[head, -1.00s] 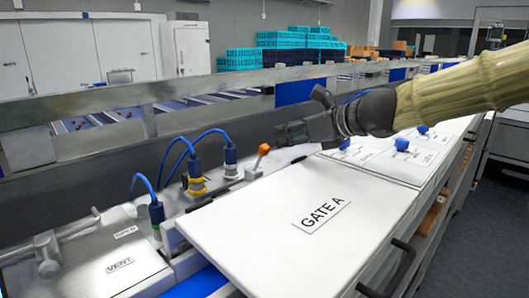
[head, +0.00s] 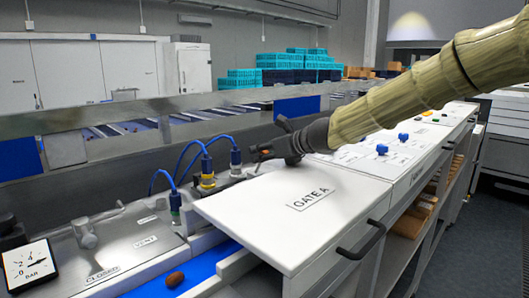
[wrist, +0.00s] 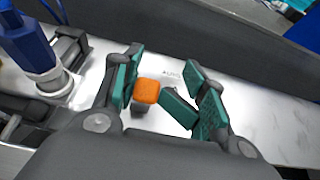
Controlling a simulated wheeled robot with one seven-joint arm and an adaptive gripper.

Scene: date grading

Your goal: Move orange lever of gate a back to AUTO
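The orange lever knob (wrist: 147,91) shows in the wrist view on a short grey stem above a bright metal plate (wrist: 260,125). My gripper (wrist: 156,95) is open, with teal pads on both sides of the knob. The left pad is very close to the knob; I cannot tell if they touch. Small lettering, hard to read, lies on the plate beyond the knob.
Blue-capped connectors with cables (head: 207,170) stand just left of my gripper; one (wrist: 30,42) is close in the wrist view. A metal rail (head: 130,125) runs behind. A pressure gauge (head: 28,267) is at front left, and a brown date (head: 175,279) lies on the blue belt (head: 205,277).

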